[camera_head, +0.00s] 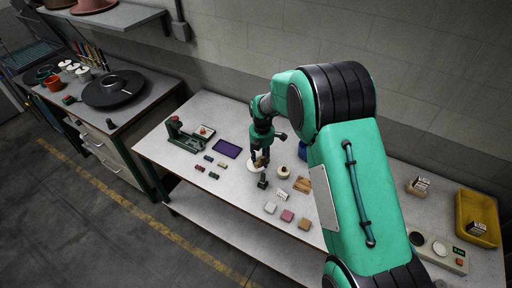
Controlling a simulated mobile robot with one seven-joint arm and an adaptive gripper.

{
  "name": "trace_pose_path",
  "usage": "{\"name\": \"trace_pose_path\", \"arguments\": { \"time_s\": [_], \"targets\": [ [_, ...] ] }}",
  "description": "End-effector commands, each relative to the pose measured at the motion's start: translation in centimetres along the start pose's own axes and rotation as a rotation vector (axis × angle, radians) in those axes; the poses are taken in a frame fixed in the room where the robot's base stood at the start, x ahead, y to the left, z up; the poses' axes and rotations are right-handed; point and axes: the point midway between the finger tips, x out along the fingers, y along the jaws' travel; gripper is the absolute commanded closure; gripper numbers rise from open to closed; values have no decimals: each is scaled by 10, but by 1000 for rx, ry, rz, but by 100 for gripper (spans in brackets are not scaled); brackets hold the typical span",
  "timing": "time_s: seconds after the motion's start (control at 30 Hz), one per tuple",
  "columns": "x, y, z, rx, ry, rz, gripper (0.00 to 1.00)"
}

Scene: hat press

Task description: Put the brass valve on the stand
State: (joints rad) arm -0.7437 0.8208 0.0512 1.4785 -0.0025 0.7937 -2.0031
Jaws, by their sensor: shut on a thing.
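My gripper (260,152) points down over the middle of the pale table. It is shut on a small brass-coloured thing, the brass valve (261,161), which is partly hidden by the fingers. A white round disc (251,168) lies just under and to the left of the valve. Whether the valve touches the disc is too small to tell. A small dark green block (262,182) stands just in front of the gripper. I cannot tell for sure which thing is the stand.
A purple tray (228,148), a green press-like device (184,135) and several small blocks lie left of the gripper. A round white-topped pot (283,172), wooden blocks (302,184) and pale and pink blocks are on the right. A yellow bin (477,218) stands far right.

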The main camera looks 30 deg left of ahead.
Motion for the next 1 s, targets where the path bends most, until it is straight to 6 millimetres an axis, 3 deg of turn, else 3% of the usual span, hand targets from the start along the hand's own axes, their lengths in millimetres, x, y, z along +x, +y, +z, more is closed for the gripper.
{"name": "trace_pose_path", "arguments": {
  "time_s": [0.6,1.0],
  "targets": [
    [6,68,34,0,-1,2,98],
    [9,97,48,0,0,1,98]
  ]
}}
